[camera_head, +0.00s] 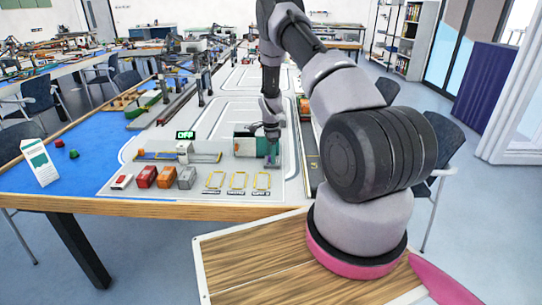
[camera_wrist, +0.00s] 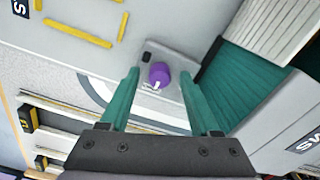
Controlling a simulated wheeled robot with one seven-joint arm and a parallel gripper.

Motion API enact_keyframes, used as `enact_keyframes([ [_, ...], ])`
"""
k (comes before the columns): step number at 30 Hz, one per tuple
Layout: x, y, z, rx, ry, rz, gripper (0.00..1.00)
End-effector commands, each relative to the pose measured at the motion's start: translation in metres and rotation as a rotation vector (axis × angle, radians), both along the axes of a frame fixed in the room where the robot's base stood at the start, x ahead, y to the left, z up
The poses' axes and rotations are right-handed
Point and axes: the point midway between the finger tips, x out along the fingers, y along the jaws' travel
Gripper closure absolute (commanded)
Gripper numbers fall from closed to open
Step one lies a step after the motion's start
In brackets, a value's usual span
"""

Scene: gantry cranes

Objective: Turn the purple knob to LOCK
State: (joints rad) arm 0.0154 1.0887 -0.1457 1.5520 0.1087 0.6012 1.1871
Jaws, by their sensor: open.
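The purple knob (camera_wrist: 159,75) is on a small grey plate in the wrist view. It has a white pointer mark, and small lettering beside it is too blurred to read. My gripper (camera_wrist: 160,80) is open, with its two green fingers on either side of the knob; I cannot tell whether they touch it. In the head view my gripper (camera_head: 271,150) reaches down to the table near a green and grey box, and the knob is not clear there.
A display reading OFF (camera_head: 185,134) stands left of my gripper. Several small containers, red, orange and grey (camera_head: 187,177), line the front edge beside yellow outlined spots (camera_head: 238,180). A green-sided box (camera_wrist: 245,70) stands close right of the fingers in the wrist view.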

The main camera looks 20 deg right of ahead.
Motion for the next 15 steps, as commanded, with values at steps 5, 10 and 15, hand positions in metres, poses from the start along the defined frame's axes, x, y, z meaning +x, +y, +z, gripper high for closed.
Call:
enact_keyframes([
  [5, 0.0000, 0.0000, 0.0000, 0.000, 0.000, 0.000, 0.37],
  [10, 0.0000, 0.0000, 0.0001, 0.000, 0.000, 0.000, 0.94],
  [15, 0.0001, -0.0001, 0.0003, 0.000, 0.000, 0.001, 1.00],
])
